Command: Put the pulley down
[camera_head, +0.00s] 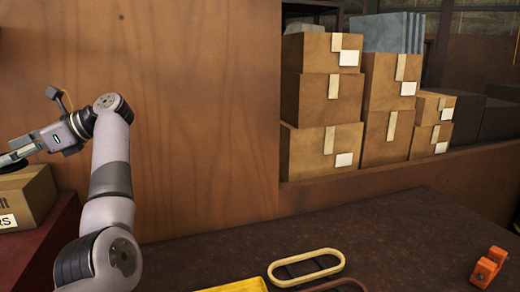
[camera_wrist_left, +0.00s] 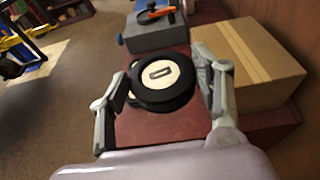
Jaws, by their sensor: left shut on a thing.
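The pulley (camera_wrist_left: 161,84) is a black ring with a cream centre and a dark slot, seen in the left wrist view. My left gripper (camera_wrist_left: 163,76) is shut on it, with one finger on each side. The pulley is over a dark red surface (camera_wrist_left: 160,125); whether it touches that surface I cannot tell. In the head view my left gripper (camera_head: 12,152) reaches to the left edge, and a dark disc edge shows under it, above a cardboard box and red surface. My right gripper is in neither view.
A cardboard box (camera_wrist_left: 250,62) stands close right of the pulley. A grey case (camera_wrist_left: 155,35) with an orange-and-black tool is beyond it. In the head view, the dark bench (camera_head: 400,235) carries a yellow tray (camera_head: 235,286), a tan belt loop (camera_head: 305,255) and an orange part (camera_head: 488,266).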

